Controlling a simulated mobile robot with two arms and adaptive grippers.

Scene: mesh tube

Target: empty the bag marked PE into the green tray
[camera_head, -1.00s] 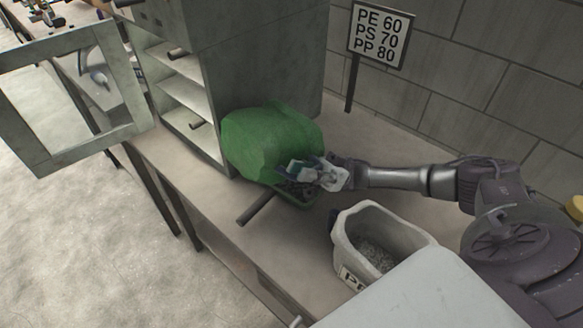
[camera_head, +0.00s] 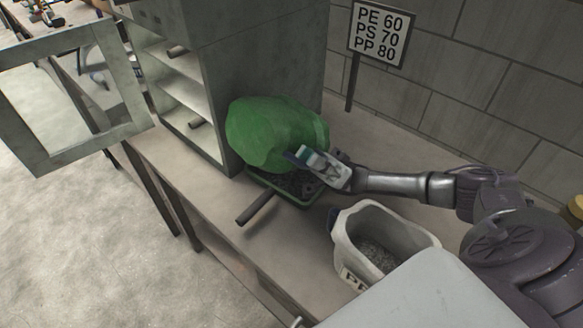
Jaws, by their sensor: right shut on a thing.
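A green bag (camera_head: 272,133) is tipped over the green tray (camera_head: 306,204), with no marking visible on it. My right gripper (camera_head: 303,156) is shut on the bag's lower right edge. The tray sits on the bench in front of the grey cabinet, with a handle (camera_head: 257,208) towards the bench's front edge. Dark grey pellets (camera_head: 292,184) lie in the tray; the bag hides its back part. An open whitish bag (camera_head: 345,236) with grey pellets stands at the lower right. Its label starts with P; the second letter is partly hidden. My left gripper is out of view.
The grey cabinet (camera_head: 262,50) stands close behind the green bag, its framed door (camera_head: 134,95) swung open to the left. A sign (camera_head: 379,33) reads PE 60, PS 70, PP 80. Bare bench (camera_head: 230,238) lies along the front edge.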

